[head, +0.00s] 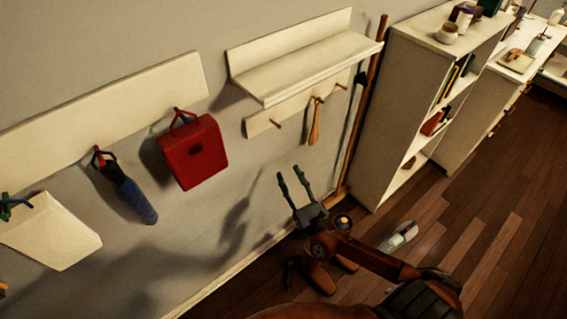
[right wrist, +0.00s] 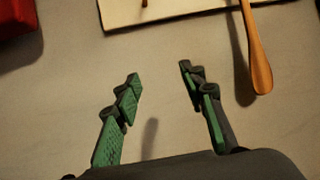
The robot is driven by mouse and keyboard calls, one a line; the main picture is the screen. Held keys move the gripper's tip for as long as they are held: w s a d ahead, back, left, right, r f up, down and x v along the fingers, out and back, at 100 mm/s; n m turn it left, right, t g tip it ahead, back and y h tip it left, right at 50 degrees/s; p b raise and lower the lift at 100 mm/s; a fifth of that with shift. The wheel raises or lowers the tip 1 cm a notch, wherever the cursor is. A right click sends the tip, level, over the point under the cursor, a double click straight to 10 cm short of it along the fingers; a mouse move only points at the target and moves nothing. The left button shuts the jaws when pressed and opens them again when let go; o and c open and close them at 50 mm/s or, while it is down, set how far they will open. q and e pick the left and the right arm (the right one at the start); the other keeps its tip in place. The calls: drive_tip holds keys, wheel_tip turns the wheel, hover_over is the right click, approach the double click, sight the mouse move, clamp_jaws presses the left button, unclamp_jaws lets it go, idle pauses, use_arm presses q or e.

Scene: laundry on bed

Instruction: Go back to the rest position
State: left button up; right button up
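My right gripper (head: 293,186) is in the lower middle of the head view, raised in front of the wall below the shelf. Its two fingers are apart with nothing between them. The right wrist view shows the same open fingers (right wrist: 160,90) with green pads, facing the bare wall. My left gripper is not in view. A wooden shoehorn-like tool (head: 315,122) hangs from a peg above the right gripper; in the right wrist view it (right wrist: 257,55) hangs to the right of the fingers, apart from them.
A red bag (head: 192,155), a blue-handled brush-like item (head: 130,190) and a white container (head: 50,232) hang on the wall at left. A wall shelf (head: 310,65) sits above the pegs. A pole (head: 366,100) leans beside a white bookcase (head: 385,130). A clear bottle-like object (head: 400,235) lies on the floor.

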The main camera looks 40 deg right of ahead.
drive_tip(key=shift+v, duration=1.35)
drive_tip(key=shift+w, duration=0.1)
